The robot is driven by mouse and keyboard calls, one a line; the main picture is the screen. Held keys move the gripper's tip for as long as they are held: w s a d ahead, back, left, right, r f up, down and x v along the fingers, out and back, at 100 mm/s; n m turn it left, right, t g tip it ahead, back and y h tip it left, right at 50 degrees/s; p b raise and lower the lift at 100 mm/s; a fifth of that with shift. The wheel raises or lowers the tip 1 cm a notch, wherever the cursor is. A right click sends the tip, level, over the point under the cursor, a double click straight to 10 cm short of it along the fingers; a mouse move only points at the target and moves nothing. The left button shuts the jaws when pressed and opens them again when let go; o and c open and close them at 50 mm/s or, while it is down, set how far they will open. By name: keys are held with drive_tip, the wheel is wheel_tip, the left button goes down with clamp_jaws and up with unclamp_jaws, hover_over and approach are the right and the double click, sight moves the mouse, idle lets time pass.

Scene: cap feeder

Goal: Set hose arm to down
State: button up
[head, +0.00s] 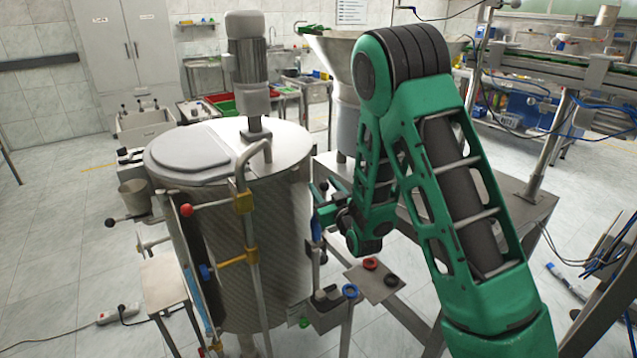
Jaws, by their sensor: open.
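My green arm reaches down from the right. My gripper (320,205) is open beside the right side of a steel tank (280,200), seen small and partly hidden by its own links. A blue upright piece (316,232) stands close to the fingers; I cannot tell whether they touch it. I cannot tell for sure which part is the hose arm. A bent steel pipe (250,160) rises at the tank's front, with brass fittings and a lever with a red knob (187,210). A lever with a black knob (110,222) sticks out at the tank's left.
A motor (247,60) stands on the tank lid. A small plate (373,281) with red and black rings sits low, right of the tank. A steel table (520,212) and a large funnel (333,48) are behind my arm. Floor at left is mostly clear, with a power strip (118,315).

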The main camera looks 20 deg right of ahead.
drive_tip(key=shift+w+a, duration=0.15)
drive_tip(key=shift+w, duration=1.95)
clamp_jaws()
drive_tip(key=shift+a, duration=0.1)
